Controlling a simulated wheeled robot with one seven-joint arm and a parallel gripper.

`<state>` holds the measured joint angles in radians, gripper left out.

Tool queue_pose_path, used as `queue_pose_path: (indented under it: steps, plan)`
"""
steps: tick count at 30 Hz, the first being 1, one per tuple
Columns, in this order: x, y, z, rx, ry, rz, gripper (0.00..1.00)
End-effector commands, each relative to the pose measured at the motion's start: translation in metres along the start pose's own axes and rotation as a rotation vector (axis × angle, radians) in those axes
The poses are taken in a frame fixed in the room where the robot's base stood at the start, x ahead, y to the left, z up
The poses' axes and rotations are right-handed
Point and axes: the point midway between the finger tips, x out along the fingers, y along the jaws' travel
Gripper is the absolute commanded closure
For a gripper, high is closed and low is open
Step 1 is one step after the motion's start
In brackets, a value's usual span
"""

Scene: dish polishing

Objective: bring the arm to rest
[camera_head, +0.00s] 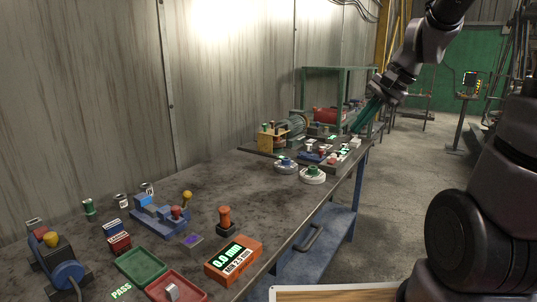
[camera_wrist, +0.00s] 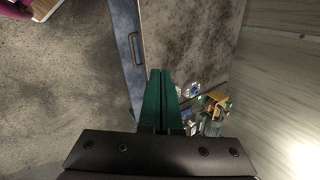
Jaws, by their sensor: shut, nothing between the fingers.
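My gripper (camera_head: 360,124) is raised at the right of the head view, with its long green fingers slanting down to the left past the far right edge of the workbench. In the wrist view my gripper (camera_wrist: 161,72) shows its two green fingers side by side, shut and empty. My arm reaches in from the upper right of the head view. From these views I cannot tell how far the fingertips are above the bench.
The workbench (camera_head: 180,188) holds a green tray (camera_head: 141,264), a red tray (camera_head: 176,287), an orange gauge box (camera_head: 233,261) and two round discs (camera_head: 313,175) (camera_head: 285,166). Fixtures crowd its far end. A wall stands behind. Floor (camera_head: 408,170) is open to the right.

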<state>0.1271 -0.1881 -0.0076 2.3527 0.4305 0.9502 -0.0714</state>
Motion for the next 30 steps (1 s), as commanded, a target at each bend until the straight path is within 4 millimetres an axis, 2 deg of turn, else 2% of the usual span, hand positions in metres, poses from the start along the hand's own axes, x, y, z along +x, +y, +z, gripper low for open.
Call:
queue_pose_path:
  steps: [1, 6, 12, 18, 30]
  plan:
    - [-0.016, 0.000, 0.013, -0.066, 0.039, 0.002, 1.00]
    - [-0.060, 0.014, 0.048, -0.263, 0.169, 0.031, 1.00]
    - [-0.096, 0.032, 0.074, -0.429, 0.304, 0.055, 1.00]
    - [-0.109, 0.041, 0.082, -0.492, 0.365, 0.066, 1.00]
    - [-0.110, 0.042, 0.082, -0.494, 0.367, 0.067, 1.00]
